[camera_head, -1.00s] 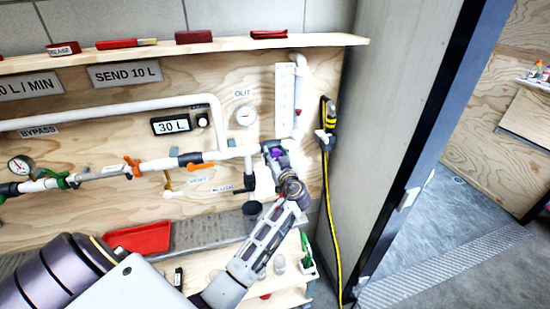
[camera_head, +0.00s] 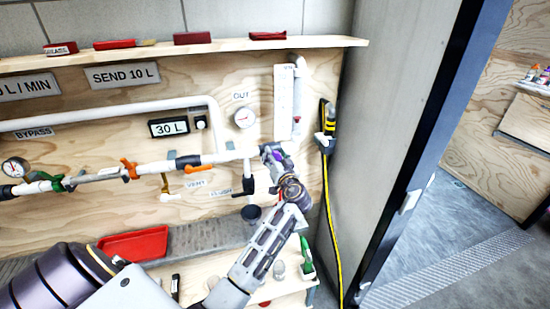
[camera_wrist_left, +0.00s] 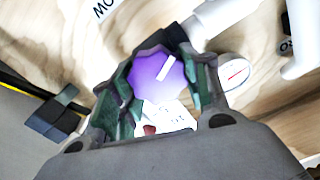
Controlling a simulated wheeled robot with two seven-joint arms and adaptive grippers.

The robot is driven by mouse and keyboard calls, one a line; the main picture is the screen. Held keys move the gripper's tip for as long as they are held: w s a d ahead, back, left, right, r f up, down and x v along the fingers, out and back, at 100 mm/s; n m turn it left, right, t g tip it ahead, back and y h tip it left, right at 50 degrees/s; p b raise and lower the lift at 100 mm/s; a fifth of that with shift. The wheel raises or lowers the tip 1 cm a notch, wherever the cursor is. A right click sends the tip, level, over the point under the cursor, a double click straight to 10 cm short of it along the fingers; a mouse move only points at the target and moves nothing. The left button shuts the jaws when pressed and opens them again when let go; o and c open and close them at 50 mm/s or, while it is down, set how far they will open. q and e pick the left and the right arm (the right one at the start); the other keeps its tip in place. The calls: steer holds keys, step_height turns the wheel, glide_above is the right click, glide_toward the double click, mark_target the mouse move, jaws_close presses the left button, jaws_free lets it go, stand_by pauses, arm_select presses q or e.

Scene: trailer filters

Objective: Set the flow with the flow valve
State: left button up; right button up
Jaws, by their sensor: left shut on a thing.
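The flow valve's purple knob (camera_wrist_left: 158,76) with a white pointer mark sits between the fingers of my left gripper (camera_wrist_left: 158,95) in the left wrist view. The fingers are shut on it. In the head view my left gripper (camera_head: 275,155) reaches the right end of the white pipe, and the knob is mostly hidden behind it. A round OUT gauge (camera_head: 244,117) is up and left of the gripper. A clear vertical scale tube (camera_head: 284,100) stands just above it. The display (camera_head: 169,126) reads 30 L. My right gripper is not in view.
Orange (camera_head: 130,170) and green (camera_head: 57,183) valve handles sit along the pipe to the left. The FLUSH valve (camera_head: 250,187) is just left of my arm. A red tray (camera_head: 134,244) lies below. A shelf (camera_head: 220,48) runs above.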

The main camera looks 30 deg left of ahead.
arm_select(q)
steer(key=o, duration=1)
steer(key=shift+v, duration=6)
